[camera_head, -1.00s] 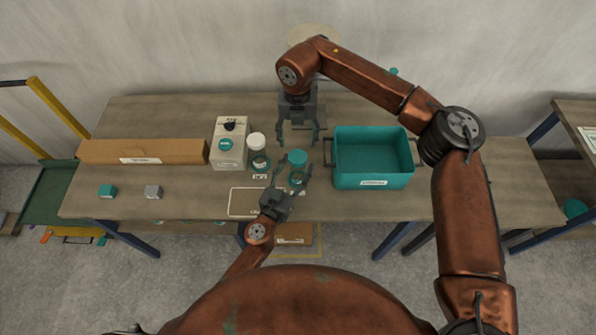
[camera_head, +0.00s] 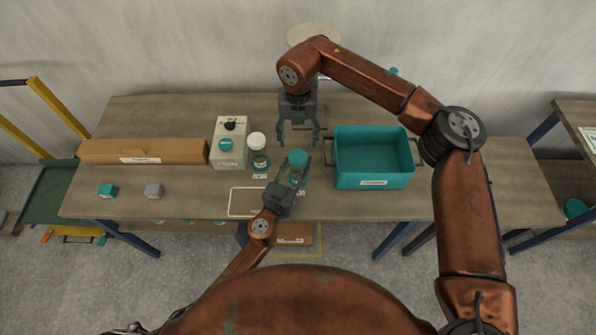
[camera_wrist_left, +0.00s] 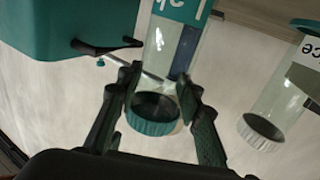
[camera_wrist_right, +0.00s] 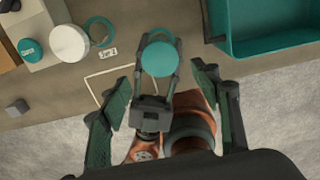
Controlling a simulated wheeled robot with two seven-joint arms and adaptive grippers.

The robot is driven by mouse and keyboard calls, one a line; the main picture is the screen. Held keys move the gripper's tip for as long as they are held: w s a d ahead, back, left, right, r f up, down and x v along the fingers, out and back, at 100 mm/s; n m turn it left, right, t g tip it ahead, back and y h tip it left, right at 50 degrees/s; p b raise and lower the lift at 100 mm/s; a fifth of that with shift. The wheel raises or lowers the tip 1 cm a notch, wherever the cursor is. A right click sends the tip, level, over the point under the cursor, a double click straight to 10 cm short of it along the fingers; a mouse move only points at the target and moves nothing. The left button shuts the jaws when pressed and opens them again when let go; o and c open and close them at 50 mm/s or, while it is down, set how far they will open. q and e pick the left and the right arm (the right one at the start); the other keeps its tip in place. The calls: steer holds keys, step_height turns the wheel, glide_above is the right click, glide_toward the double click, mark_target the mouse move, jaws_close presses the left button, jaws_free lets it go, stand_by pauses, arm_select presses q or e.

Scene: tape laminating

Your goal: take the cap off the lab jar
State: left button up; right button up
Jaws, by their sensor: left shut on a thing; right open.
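The lab jar (camera_head: 296,176) is clear with a teal label and wears its teal cap (camera_head: 298,157). It stands left of the teal bin. My left gripper (camera_head: 297,174) is shut around the jar; in the left wrist view, its fingers flank the jar (camera_wrist_left: 160,60) near the teal cap (camera_wrist_left: 151,113). I cannot tell whether the jar touches the table. My right gripper (camera_head: 299,138) is open and empty, above and behind the jar. In the right wrist view, the teal cap (camera_wrist_right: 159,59) shows beyond my right gripper's spread fingers (camera_wrist_right: 166,95).
A white-capped jar (camera_head: 259,152) stands to the left, beside a white carton (camera_head: 229,155). The teal bin (camera_head: 374,180) is close on the right. A long cardboard box (camera_head: 150,151) and two small blocks lie at left. A white-outlined rectangle (camera_head: 232,204) marks the table front.

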arm_select(q)
jaws_close()
